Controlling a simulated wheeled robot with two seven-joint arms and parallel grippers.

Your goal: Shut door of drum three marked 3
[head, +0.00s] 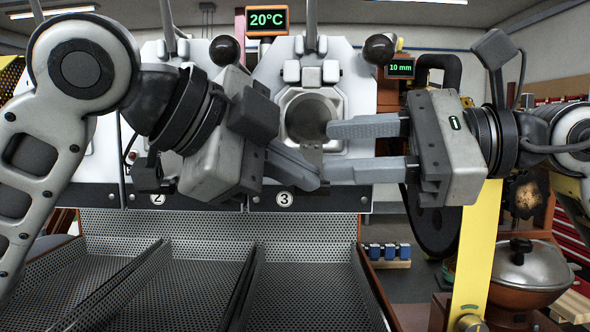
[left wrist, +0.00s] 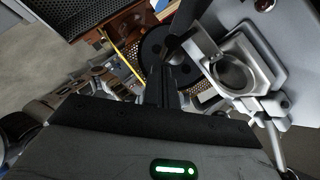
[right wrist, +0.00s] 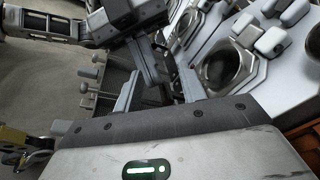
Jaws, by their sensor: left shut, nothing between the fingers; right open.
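Drum three (head: 308,118) has a round opening in its pale front plate, above the label 3 (head: 285,199). The opening shows dark inside; it also appears in the left wrist view (left wrist: 235,72) and right wrist view (right wrist: 228,68). A small metal piece (head: 311,153) sits at its lower rim; I cannot tell whether it is part of the door. My left gripper (head: 318,182) is shut and empty, its fingers just below the opening. My right gripper (head: 328,148) is open, its fingers pointing left at the opening's right side, with tips close to my left fingers.
Perforated cooling trays (head: 310,285) lie below the drums. Black ball-ended levers (head: 224,50) stand beside the drum fronts. A yellow post (head: 478,240) and a lidded copper pot (head: 530,268) stand at the right. My two grippers are crowded close together in front of drum three.

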